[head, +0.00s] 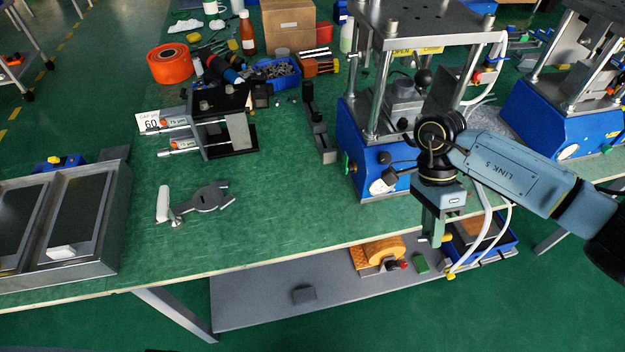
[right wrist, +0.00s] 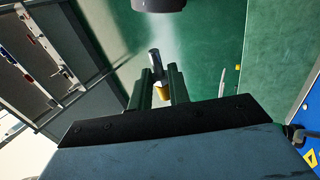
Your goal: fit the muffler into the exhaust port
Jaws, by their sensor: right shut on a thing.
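My right gripper (head: 438,238) hangs in front of the blue-based press (head: 362,150), beyond the table's front edge, fingers pointing down. In the right wrist view its two fingers (right wrist: 163,80) are shut on a small part, which I take to be the muffler (right wrist: 161,93). Its yellow end shows between the fingers and a grey cylindrical end (right wrist: 154,58) sticks out past them. In the head view only a bit of yellow (head: 448,239) shows beside the fingers. I cannot make out the exhaust port; the arm hides part of the press. My left gripper is out of view.
White hoses (head: 487,225) hang close to the right of my gripper. A dark round part (right wrist: 158,4) tops the wrist view. The table's front middle (head: 290,225) is clear.

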